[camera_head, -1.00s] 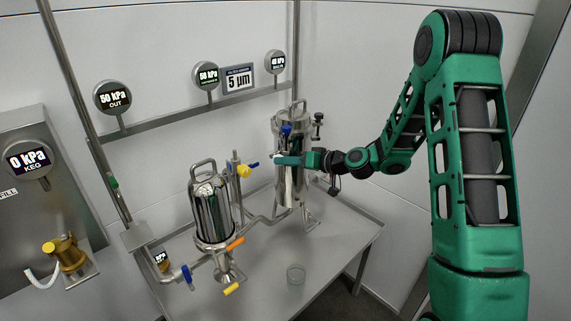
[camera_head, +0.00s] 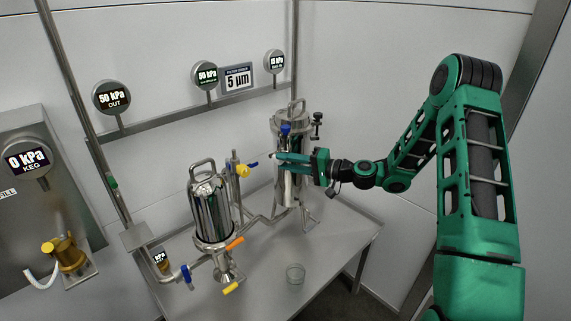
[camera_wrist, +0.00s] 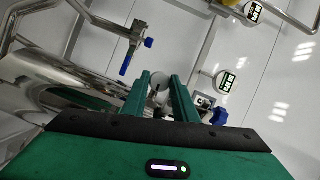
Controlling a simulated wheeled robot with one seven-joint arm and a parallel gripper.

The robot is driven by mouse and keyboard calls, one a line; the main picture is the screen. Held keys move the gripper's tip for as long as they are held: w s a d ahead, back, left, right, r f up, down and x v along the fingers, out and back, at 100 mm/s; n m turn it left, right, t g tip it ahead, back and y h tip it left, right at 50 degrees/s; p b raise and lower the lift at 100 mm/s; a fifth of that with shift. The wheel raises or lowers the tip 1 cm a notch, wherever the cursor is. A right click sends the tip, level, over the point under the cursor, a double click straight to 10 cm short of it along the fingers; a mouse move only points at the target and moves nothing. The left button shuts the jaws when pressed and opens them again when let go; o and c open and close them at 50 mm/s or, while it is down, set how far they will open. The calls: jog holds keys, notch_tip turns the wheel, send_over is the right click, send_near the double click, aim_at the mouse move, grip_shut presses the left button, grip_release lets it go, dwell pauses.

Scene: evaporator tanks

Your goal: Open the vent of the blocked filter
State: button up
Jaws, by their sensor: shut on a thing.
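The right filter housing (camera_head: 290,187) is a tall steel cylinder with a blue handle (camera_head: 285,129) near its top and a black-knobbed fitting (camera_head: 317,125) at its upper right. The left filter housing (camera_head: 208,205) is shorter and polished. My gripper (camera_head: 274,158) reaches in from the right across the front of the right housing and hides part of it. In the wrist view its two green fingers are closed around a pale round part (camera_wrist: 159,86), mostly hidden between them. I cannot tell which fitting this part belongs to. Blue handles (camera_wrist: 122,64) show beside the fingers.
A valve with a yellow part (camera_head: 243,171) stands between the housings. Orange (camera_head: 235,243) and blue (camera_head: 187,277) handles sit on the low piping. Gauges (camera_head: 205,75) line the wall rail. The table's front right is clear.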

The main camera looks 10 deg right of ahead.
jog(key=shift+w+d+f, duration=0.1)
jog(key=shift+d+f, duration=0.05)
jog(key=shift+d, duration=0.15)
jog(key=o, duration=0.8)
jog(key=shift+a, duration=0.1)
jog(key=v, duration=1)
jog(key=shift+s+d, duration=0.25)
jog(key=shift+d, duration=0.05)
